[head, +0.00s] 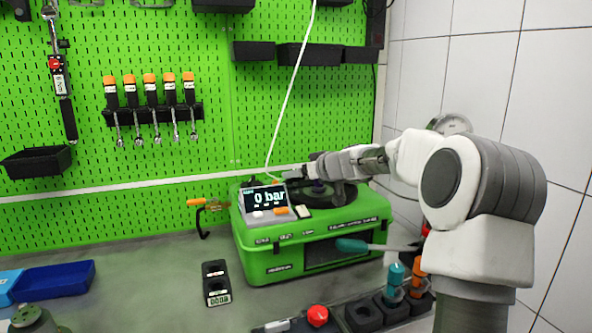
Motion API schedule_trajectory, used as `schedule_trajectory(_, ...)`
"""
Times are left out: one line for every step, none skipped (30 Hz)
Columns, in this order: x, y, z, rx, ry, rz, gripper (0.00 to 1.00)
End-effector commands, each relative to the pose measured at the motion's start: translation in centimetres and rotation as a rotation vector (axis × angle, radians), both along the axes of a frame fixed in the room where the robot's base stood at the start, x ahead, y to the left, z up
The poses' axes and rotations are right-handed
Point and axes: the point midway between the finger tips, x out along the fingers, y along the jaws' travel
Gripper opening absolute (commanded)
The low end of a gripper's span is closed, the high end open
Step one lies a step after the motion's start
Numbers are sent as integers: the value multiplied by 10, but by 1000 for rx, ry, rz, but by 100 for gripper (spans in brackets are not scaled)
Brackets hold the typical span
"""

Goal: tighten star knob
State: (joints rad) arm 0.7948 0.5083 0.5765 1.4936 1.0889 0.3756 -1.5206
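A green pump case (284,262) stands on the grey bench against the wall, with a tilted display (263,196) reading 0 bar on its left top. My arm reaches in from the right, and my gripper (326,172) is over the top of the case, just right of the display. A dark shape (318,188) under the gripper may be the star knob; the gripper and its shadowed surroundings hide most of it. I cannot tell whether the fingers touch it or are shut on it.
A teal-handled tool (352,245) lies across the case front. Black holders with teal (394,274) and orange (418,273) tools and a red button (317,315) stand in front. A white hose (290,90) hangs behind.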

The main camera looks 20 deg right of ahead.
Motion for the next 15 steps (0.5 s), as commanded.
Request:
schedule_trajectory(6,1,0,1,-1,1,75)
schedule_trajectory(9,2,-2,1,0,1,75)
schedule_trajectory(12,3,-4,2,0,1,75)
schedule_trajectory(14,4,-5,2,0,1,75)
schedule_trajectory(16,4,-5,1,-1,1,75)
schedule_trajectory(18,4,-6,1,-1,1,75)
schedule_trajectory(19,4,-7,1,-1,1,75)
schedule_trajectory(20,5,-8,0,0,0,75)
schedule_trajectory(21,5,-8,0,0,0,75)
schedule_trajectory(21,5,-9,0,0,0,75)
schedule_trajectory(22,5,-9,0,0,-1,75)
schedule_trajectory(22,5,-9,0,0,-1,75)
schedule_trajectory(22,5,-9,0,0,-1,75)
schedule_trajectory(22,5,-9,0,0,-1,75)
schedule_trajectory(22,5,-9,0,0,-1,75)
